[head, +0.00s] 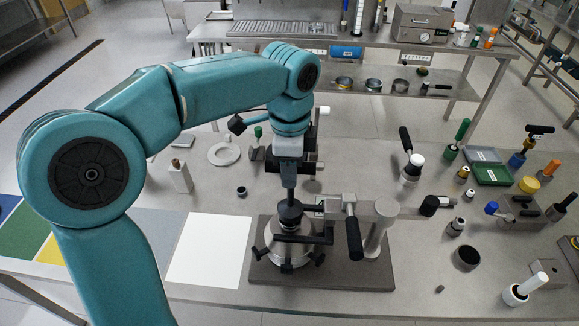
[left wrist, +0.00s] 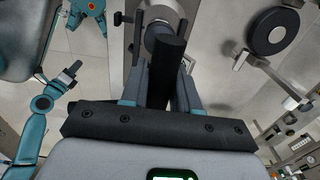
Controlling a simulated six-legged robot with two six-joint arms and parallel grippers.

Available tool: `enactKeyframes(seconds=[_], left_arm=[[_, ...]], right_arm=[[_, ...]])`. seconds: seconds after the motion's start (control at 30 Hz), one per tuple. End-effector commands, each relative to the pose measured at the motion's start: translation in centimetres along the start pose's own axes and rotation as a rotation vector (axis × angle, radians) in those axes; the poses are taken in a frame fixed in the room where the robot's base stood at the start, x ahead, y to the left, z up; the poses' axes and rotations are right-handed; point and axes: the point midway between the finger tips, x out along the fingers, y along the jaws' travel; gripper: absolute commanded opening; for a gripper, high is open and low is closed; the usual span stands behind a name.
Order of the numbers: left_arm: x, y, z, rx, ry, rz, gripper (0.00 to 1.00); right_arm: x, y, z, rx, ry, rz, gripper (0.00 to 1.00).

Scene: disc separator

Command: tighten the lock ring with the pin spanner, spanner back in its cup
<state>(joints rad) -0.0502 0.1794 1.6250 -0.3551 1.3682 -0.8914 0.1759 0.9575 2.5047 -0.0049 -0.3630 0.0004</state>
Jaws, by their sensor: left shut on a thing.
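My left gripper (head: 290,165) points down above the disc separator (head: 272,246). It is shut on a dark upright handle (head: 291,192), seemingly the pin spanner's. In the left wrist view the black handle (left wrist: 168,70) sits between the fingers. Its lower end meets the black round part on top of the separator; whether pins sit in the lock ring (head: 290,213) cannot be told. The spanner's cup cannot be told apart from other holders. In the left wrist view a teal arm ends in a small dark gripper (left wrist: 70,75), likely my right; its jaws are too small to read.
The separator's base plate (head: 320,272) also carries a metal column (head: 380,228) and a lever with a black handle (head: 354,240). A white mat (head: 210,250) lies left.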

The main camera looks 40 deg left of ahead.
Motion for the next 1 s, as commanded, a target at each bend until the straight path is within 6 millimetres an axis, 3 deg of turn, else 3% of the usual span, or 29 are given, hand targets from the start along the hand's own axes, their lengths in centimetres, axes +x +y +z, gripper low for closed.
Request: enactKeyframes(seconds=[0.13,0.53,0.67,1.0], left_arm=[[-0.12,-0.03,-0.01,-0.131,0.0,-0.001,0.0],[-0.07,0.06,-0.06,-0.826,0.0,-0.003,0.0],[-0.04,0.08,-0.07,-0.9,0.0,-0.004,0.0],[-0.04,0.08,-0.07,-0.9,0.0,-0.004,0.0]], right_arm=[[-0.26,-0.09,0.01,0.0,0.0,0.0,0.0],[-0.68,-0.24,0.01,0.0,0.0,0.0,0.0],[-0.68,-0.24,0.02,0.0,0.0,0.0,0.0],[-0.67,-0.24,0.01,0.0,0.0,0.0,0.0]])
